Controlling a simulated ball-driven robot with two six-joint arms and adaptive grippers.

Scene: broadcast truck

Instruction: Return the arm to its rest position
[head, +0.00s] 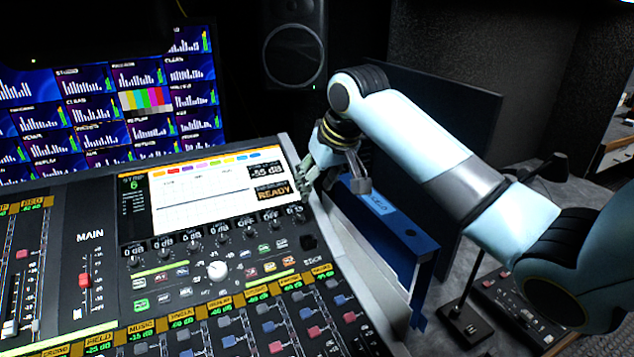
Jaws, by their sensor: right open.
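My right gripper (309,172) is at the upper right corner of the mixing console, close to the right edge of the console's lit screen (200,190). Its fingers are open and I see nothing between them. My right arm (430,150) comes in from the right, bends at a raised elbow and reaches down to the console. Whether the fingers touch the console cannot be told. My left gripper is not in view.
The mixing console (70,262) with faders and knobs fills the lower left. A blue panel (385,225) stands right of it, under my forearm. A monitor wall (100,105) and a speaker (295,45) are behind. A small control panel (518,310) lies at lower right.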

